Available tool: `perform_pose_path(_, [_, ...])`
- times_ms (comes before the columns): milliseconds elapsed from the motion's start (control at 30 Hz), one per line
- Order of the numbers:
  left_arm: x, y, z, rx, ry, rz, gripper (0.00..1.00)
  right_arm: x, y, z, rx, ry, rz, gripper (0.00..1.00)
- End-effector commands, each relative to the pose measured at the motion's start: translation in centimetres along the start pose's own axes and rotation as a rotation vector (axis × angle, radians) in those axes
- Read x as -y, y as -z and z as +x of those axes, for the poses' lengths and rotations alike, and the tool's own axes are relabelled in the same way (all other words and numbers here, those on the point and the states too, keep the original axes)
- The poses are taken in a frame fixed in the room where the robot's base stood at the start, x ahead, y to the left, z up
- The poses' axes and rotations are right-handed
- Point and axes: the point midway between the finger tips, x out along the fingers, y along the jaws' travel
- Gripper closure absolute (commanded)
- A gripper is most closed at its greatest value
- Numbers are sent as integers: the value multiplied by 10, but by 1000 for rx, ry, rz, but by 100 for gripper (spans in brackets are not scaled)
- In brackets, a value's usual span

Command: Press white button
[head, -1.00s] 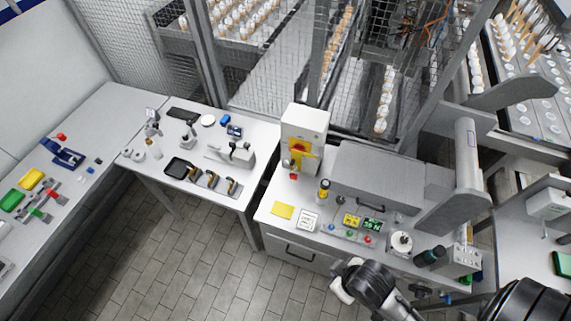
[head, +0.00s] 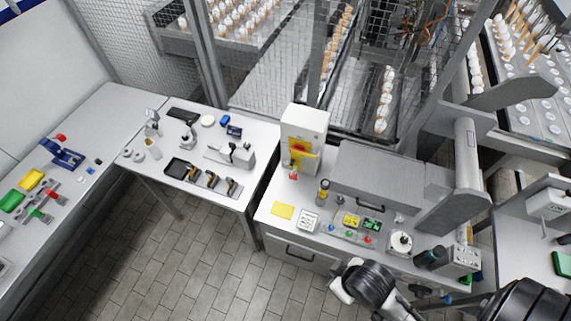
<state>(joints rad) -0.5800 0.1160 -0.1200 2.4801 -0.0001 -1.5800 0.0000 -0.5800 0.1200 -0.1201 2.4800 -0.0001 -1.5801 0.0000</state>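I cannot pick out a white button for certain. A small panel near the front of the right-hand bench carries a blue button (head: 331,229), a green button (head: 348,233) and a red button (head: 367,240). A white round piece with a dark knob (head: 400,241) stands right of this panel. My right arm comes in from the lower right. Its gripper (head: 342,286) is in front of the bench, below the panel and apart from it. Its fingers are too small and turned away to tell if they are open. My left gripper is not in view.
A white box with a red and yellow switch (head: 304,132) stands behind.

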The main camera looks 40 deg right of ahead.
Motion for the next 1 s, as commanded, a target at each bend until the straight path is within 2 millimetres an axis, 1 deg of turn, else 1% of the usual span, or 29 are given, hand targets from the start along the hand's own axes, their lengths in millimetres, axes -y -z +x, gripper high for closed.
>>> perform_pose_path(33, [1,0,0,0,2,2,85,0,0,0,0,0,0,100])
perform_pose_path(200, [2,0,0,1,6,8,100,0,0,0,0,0,0,100])
perform_pose_path(1000, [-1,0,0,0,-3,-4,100,0,0,0,0,0,0,100])
